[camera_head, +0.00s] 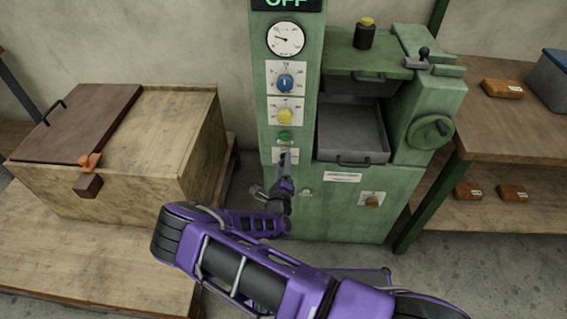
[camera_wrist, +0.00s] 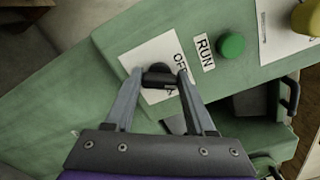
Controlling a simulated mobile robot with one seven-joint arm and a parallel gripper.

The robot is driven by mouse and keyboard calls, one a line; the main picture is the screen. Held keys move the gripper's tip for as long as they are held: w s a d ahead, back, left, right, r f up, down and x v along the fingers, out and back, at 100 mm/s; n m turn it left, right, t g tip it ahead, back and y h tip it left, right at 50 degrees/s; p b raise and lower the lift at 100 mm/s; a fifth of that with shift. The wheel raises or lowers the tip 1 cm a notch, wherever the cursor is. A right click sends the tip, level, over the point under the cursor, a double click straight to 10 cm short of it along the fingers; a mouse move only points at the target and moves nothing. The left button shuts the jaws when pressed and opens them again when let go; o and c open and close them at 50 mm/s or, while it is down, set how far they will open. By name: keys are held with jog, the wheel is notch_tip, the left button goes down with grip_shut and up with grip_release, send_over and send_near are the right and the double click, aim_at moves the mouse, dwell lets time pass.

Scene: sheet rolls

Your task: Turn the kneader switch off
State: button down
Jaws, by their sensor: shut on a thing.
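The kneader switch is a small black knob (camera_wrist: 158,73) on a white plate (camera_wrist: 138,58) marked OFF, on the front of the green machine (camera_head: 340,205). My gripper (camera_wrist: 159,80) is shut on the knob in the wrist view, one grey finger on each side. In the head view my gripper (camera_head: 285,166) reaches up to the white switch plate (camera_head: 278,153) and hides most of the knob. A green lamp (camera_wrist: 231,44) with a RUN label sits beside the plate; it also shows in the head view (camera_head: 285,136). A dark display (camera_head: 287,3) at the top reads OFF.
Above the switch are a yellow knob (camera_head: 285,116), a blue knob (camera_head: 285,82) and a gauge (camera_head: 286,39). A grey tray (camera_head: 351,130) sits right of the switch. A wooden chest (camera_head: 150,135) stands left, a wooden shelf (camera_head: 510,130) right.

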jog(key=n, duration=0.5)
jog(key=shift+f+n, duration=0.1)
jog(key=shift+n, duration=0.3)
dwell(0.4)
jog(key=shift+c, duration=1.2)
grip_release()
jog(key=shift+s, duration=0.1)
jog(key=s+p, duration=0.1)
jog(key=s, duration=1.6)
jog(key=shift+a, duration=0.3)
